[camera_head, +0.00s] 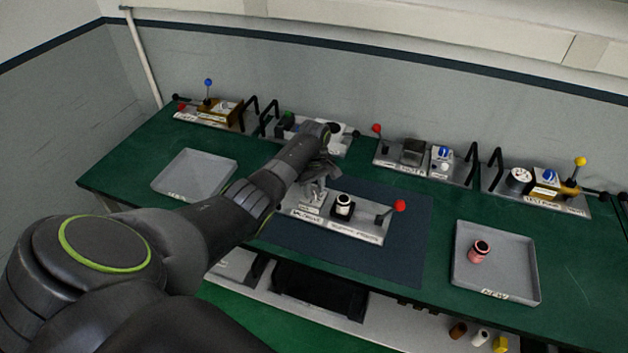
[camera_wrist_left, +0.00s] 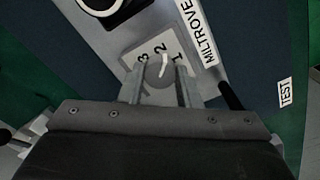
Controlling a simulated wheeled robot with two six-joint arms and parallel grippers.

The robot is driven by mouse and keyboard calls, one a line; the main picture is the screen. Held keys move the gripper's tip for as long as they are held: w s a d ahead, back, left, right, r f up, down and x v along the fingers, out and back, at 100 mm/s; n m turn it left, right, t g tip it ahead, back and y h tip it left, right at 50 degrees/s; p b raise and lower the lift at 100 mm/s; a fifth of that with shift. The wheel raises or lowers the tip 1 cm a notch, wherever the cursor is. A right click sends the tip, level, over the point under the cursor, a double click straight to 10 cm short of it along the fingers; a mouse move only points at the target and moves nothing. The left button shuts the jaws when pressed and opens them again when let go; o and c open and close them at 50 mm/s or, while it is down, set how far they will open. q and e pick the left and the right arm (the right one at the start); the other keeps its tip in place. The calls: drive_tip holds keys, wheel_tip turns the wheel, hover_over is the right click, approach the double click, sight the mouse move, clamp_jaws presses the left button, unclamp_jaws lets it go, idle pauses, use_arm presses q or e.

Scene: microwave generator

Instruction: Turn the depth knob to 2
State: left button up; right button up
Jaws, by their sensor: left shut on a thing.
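The depth knob (camera_wrist_left: 160,72) is a small grey knob on a dial plate marked 3, 2 and 1 in the left wrist view. Its pale pointer line faces near the 2, leaning slightly toward the 1 side. My left gripper (camera_wrist_left: 160,88) has one finger on each side of the knob and is shut on it. In the head view my left gripper (camera_head: 314,188) is over the left part of the grey unit (camera_head: 365,228), and the arm and gripper mostly hide the knob. My right gripper is in neither view.
On the unit are a dark round holder (camera_head: 343,205) and a red-ball lever (camera_head: 399,206). The unit sits on a dark mat (camera_head: 405,255). An empty tray (camera_head: 190,178) is left; a tray (camera_head: 465,270) with a pink spool (camera_head: 479,250) is right. Other devices line the back.

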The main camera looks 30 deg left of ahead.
use_arm(q)
drive_tip(key=shift+n+p, duration=0.7)
drive_tip(key=shift+n, duration=0.9)
drive_tip(key=o, duration=1)
